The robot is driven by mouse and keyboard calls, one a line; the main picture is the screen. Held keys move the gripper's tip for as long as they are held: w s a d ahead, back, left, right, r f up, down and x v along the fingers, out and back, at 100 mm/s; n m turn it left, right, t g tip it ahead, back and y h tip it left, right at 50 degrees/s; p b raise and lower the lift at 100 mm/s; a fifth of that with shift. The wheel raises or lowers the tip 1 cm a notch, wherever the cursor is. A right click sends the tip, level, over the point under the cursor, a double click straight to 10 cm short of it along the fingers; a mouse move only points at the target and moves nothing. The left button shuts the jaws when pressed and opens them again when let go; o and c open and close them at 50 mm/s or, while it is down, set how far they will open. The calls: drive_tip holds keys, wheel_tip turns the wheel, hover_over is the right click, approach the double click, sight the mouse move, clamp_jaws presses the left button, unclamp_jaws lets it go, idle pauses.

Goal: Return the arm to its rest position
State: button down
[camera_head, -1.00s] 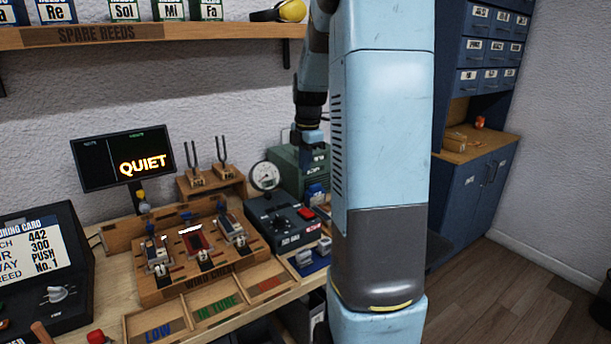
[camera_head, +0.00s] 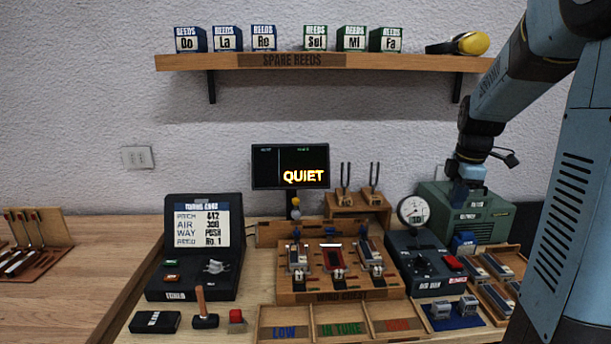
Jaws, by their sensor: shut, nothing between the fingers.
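My blue arm comes in from the upper right of the head view and bends down at a dark wrist. My gripper (camera_head: 461,196) points down at its end, small in the picture, in front of or above the green box (camera_head: 490,215) at the back right of the bench. It looks shut with nothing in it. Whether it touches the box cannot be told.
The wind chest (camera_head: 340,291) with several reed fittings stands mid-bench, below a screen (camera_head: 290,166) reading QUIET. A gauge (camera_head: 413,210) and dark control box (camera_head: 425,265) stand left of the green box. A shelf (camera_head: 400,63) with spare reeds hangs above.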

drive_tip(key=s+a+r+m+t, duration=0.2)
drive_tip(key=s+a+m, duration=0.6)
drive_tip(key=s, duration=0.3)
drive_tip(key=s+a+r+m+t, duration=0.1)
drive_tip(key=s+a+r+m, duration=0.2)
drive_tip(key=s+a+m, duration=0.4)
drive_tip(key=shift+s+a+m+t, duration=0.4)
drive_tip(key=shift+s, duration=2)
